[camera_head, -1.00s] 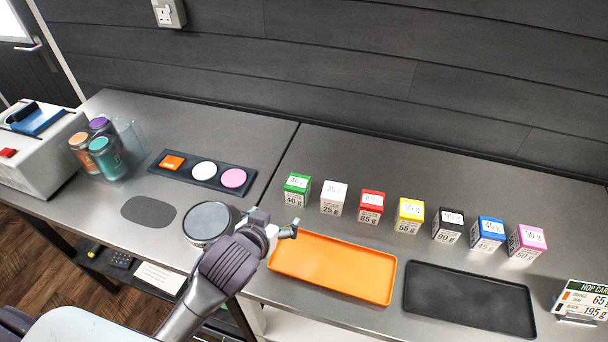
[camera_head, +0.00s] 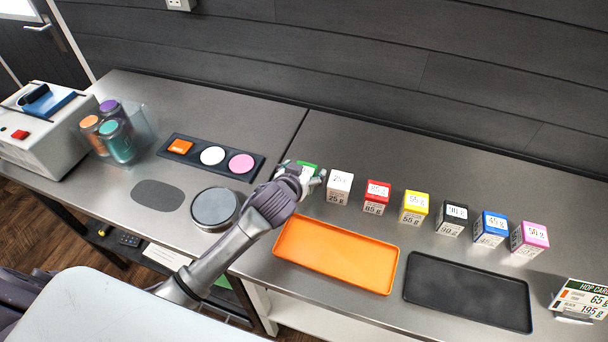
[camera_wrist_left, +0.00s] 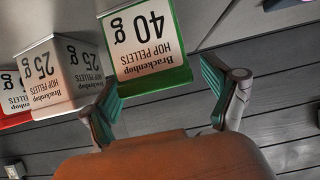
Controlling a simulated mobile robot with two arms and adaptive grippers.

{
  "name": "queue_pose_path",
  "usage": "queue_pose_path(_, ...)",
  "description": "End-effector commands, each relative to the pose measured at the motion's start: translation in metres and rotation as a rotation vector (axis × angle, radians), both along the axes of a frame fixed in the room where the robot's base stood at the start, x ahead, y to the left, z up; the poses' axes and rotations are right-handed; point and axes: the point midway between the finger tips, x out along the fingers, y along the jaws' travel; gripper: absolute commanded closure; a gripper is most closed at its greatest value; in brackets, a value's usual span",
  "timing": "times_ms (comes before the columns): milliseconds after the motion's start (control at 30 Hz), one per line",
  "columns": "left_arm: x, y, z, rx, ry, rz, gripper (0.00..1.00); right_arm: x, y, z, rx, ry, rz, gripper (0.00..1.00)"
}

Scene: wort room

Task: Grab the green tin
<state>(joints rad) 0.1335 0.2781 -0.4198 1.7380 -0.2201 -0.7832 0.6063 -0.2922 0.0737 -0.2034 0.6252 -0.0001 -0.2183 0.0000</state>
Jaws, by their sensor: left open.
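The green tin (camera_head: 309,167), a small box with a green top edge, stands at the left end of the row of tins on the steel counter. In the head view my left gripper (camera_head: 306,179) is right at it and hides most of it. In the left wrist view the white "40 g" label and green edge of the green tin (camera_wrist_left: 147,45) lie ahead of the left gripper (camera_wrist_left: 162,82). Its two green-padded fingers are spread apart, one toward each side of the tin. I cannot tell whether they touch it. My right gripper is out of view.
The white 25 g tin (camera_head: 339,185) stands close to the right, then the red tin (camera_head: 376,197) and several others. An orange tray (camera_head: 335,256) and a black tray (camera_head: 467,292) lie in front. A round grey disc (camera_head: 214,207) sits left of my arm.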

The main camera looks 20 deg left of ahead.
Motion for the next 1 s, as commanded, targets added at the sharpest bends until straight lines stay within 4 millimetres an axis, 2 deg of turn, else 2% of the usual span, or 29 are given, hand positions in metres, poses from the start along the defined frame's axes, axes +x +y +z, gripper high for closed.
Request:
queue_pose_path(167,0.018,-0.001,-0.009,0.000,0.001,-0.001,0.12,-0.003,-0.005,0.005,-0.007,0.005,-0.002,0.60)
queue_pose_path(433,0.020,-0.001,-0.011,0.000,0.000,-0.001,0.12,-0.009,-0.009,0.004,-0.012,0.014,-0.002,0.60)
queue_pose_path(467,0.020,-0.001,-0.011,0.000,0.000,-0.001,0.16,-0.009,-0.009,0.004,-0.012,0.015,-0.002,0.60)
queue_pose_path(800,0.020,-0.001,-0.011,0.000,0.001,-0.001,0.72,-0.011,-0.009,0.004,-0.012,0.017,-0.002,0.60)
queue_pose_path(833,0.020,-0.001,-0.011,0.000,0.001,-0.001,0.76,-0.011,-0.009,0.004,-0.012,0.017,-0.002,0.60)
queue_pose_path(1000,0.020,-0.001,-0.011,0.000,0.000,-0.001,0.77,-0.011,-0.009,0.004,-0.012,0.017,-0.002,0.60)
